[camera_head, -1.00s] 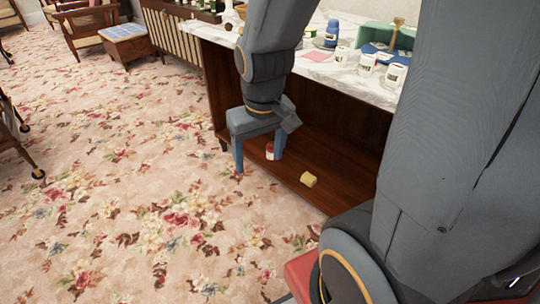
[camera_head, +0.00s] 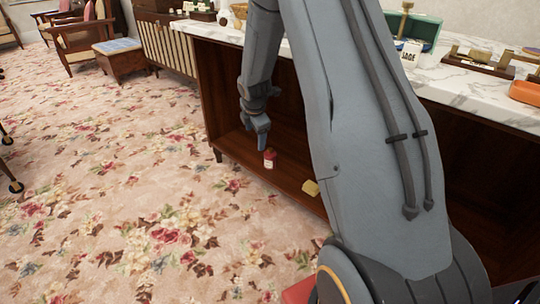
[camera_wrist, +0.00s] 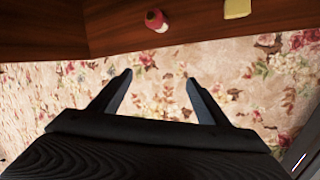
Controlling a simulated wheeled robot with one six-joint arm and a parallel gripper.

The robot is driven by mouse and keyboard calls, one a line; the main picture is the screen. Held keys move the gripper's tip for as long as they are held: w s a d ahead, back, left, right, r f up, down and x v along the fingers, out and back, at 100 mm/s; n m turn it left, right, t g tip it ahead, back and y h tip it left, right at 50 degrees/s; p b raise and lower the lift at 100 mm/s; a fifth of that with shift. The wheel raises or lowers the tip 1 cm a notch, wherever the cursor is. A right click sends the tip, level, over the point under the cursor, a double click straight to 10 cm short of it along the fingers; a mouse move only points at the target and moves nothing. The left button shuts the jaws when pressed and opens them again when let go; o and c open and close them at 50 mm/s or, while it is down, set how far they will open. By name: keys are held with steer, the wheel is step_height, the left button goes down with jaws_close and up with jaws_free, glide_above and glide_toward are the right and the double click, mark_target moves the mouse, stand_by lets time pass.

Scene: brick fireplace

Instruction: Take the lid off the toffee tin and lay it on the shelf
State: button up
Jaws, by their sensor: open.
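A small red-topped container with a white label (camera_head: 269,160) stands on the low brown shelf (camera_head: 238,148) under the counter. It may be the toffee tin, but its lettering is too small to read. In the wrist view this container (camera_wrist: 156,20) is at the top, beyond my fingertips. My gripper (camera_head: 262,130) shows edge-on in the head view, in front of the container's upper part in the picture. In the wrist view my gripper (camera_wrist: 158,79) is open and empty, with floral carpet between its fingers. I see no separate lid.
A yellow block (camera_head: 310,187) lies on the shelf to the right of the container. The marble counter (camera_head: 460,92) above holds a white jar (camera_head: 410,54), a brass-fitted stand (camera_head: 478,62) and an orange object (camera_head: 525,92). Open carpet (camera_head: 120,210) lies to the left.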

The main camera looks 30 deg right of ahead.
steer(key=w+d+f+n, duration=0.8)
steer(key=f, duration=0.1)
steer(key=n+t+h+b, duration=0.1)
steer(key=n, duration=0.3)
glide_toward(270, 149)
steer(key=x, duration=0.5)
steer(key=shift+f, duration=0.15)
steer(key=b+x, duration=0.2)
steer(key=x, duration=0.3)
steer(key=shift+w+d+b, duration=0.1)
steer(key=shift+d+b, duration=0.05)
steer(key=shift+b, duration=0.2)
steer(key=shift+c, duration=0.4)
steer(key=c, duration=1)
